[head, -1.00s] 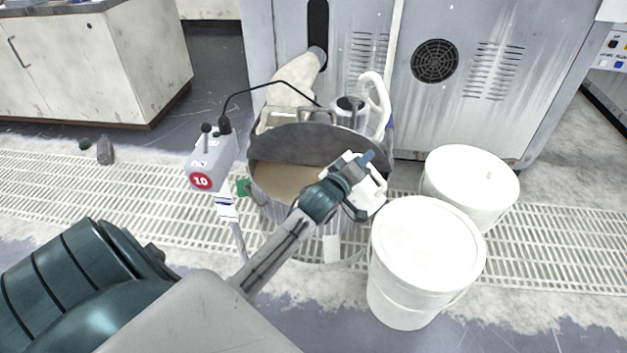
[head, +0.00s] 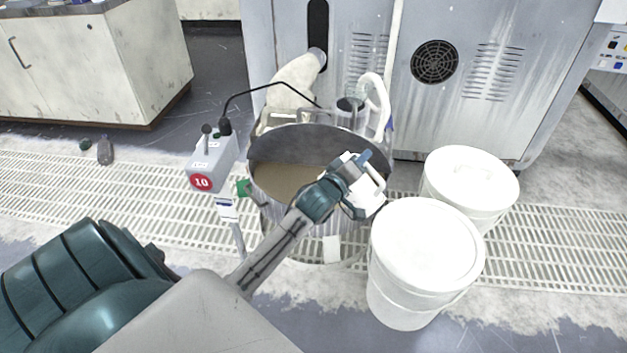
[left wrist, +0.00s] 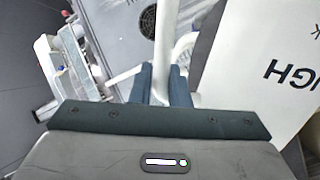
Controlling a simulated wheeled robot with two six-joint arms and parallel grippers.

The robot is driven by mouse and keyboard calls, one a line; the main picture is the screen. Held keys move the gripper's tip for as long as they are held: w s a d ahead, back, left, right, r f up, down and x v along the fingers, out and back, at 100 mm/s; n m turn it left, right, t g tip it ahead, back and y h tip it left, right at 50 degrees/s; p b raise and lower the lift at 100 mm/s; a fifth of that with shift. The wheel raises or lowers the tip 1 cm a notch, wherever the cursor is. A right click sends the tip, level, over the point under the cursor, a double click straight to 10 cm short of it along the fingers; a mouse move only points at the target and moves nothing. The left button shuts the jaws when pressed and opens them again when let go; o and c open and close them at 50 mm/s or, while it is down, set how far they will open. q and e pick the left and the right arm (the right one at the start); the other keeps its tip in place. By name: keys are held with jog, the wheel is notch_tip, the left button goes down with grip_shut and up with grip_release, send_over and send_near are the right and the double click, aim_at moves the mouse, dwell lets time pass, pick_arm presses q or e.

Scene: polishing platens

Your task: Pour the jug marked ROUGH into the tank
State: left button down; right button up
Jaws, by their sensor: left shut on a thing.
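My left gripper (head: 364,181) is shut on the handle of a white jug (head: 375,191) at the right rim of the tank. In the left wrist view the fingers (left wrist: 164,82) close around the white handle, and the jug's label (left wrist: 285,75) shows upside-down letters ending in "GH". The jug is mostly hidden behind my gripper in the head view and looks tilted. I cannot see whether anything flows from the jug. My right gripper is not in view.
Two white lidded buckets (head: 425,248) (head: 470,185) stand to the right of the tank. A grey control box marked 10 (head: 209,160) stands on a post at its left. A hose and pump (head: 350,112) sit at the back rim, before a grey machine (head: 440,100).

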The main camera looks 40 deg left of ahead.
pick_arm(q)
jog(key=shift+a+r+n, duration=0.2)
jog(key=shift+a+n, duration=0.2)
jog(key=shift+a, duration=0.1)
dwell(1.0)
jog(key=shift+a+f+n, duration=0.8)
jog(key=shift+a+n, duration=0.1)
jog(key=shift+a, duration=0.15)
dwell(1.8)
